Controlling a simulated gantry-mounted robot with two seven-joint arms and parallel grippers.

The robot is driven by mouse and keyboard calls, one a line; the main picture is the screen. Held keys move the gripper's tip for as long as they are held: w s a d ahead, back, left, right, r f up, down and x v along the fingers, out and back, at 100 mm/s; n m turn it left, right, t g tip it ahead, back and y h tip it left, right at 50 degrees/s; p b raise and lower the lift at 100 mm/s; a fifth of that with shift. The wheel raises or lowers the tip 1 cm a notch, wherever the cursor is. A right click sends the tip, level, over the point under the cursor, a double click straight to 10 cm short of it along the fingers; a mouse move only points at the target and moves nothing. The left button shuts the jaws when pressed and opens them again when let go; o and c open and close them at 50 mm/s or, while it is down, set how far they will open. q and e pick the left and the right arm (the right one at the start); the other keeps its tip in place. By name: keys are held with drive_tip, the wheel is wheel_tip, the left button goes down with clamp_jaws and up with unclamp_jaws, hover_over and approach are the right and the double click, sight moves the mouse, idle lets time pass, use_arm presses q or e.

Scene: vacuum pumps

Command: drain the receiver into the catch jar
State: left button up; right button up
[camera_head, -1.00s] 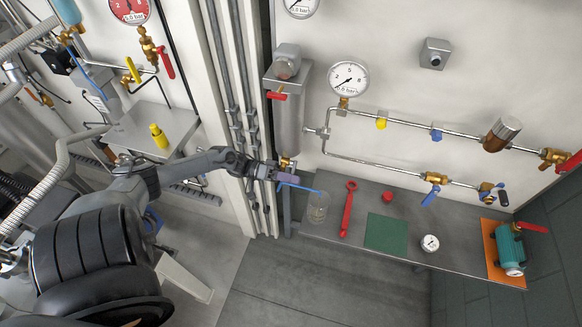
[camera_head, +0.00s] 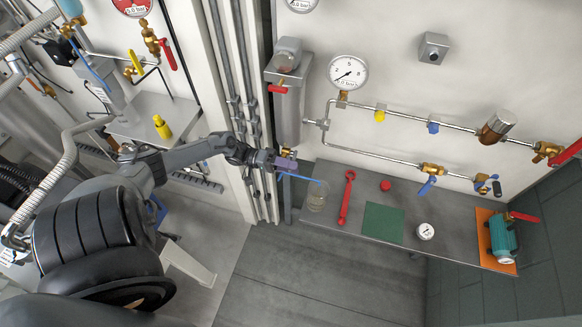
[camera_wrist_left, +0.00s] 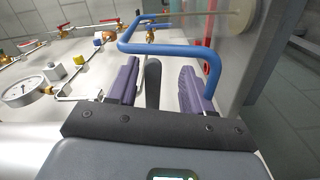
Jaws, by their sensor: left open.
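The receiver (camera_head: 287,118) is a grey upright vessel on the wall, with a brass drain valve (camera_head: 288,153) under it. The clear catch jar (camera_head: 317,197) stands at the bench's left end, below a thin blue bent tube (camera_head: 305,178). My left gripper (camera_head: 274,160) is at the drain valve, left of the jar. In the left wrist view, my left gripper (camera_wrist_left: 158,85) is open, with a dark rounded bar (camera_wrist_left: 153,82) between its purple fingers. The blue tube (camera_wrist_left: 165,49) crosses beyond them and bends down by the right finger. Contact cannot be told.
On the bench (camera_head: 335,228) lie a red wrench (camera_head: 347,197), a red cap (camera_head: 385,185), a green mat (camera_head: 383,223) and a small gauge (camera_head: 425,231). A teal pump (camera_head: 502,240) sits at the right end. Pipes with valves and a gauge (camera_head: 348,72) line the wall.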

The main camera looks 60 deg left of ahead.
use_arm(q)
drive_tip(key=shift+s+a, duration=0.45)
idle(0.3)
drive_tip(key=b+v, duration=0.1)
drive_tip(key=v, duration=0.5)
idle(0.3)
idle(0.3)
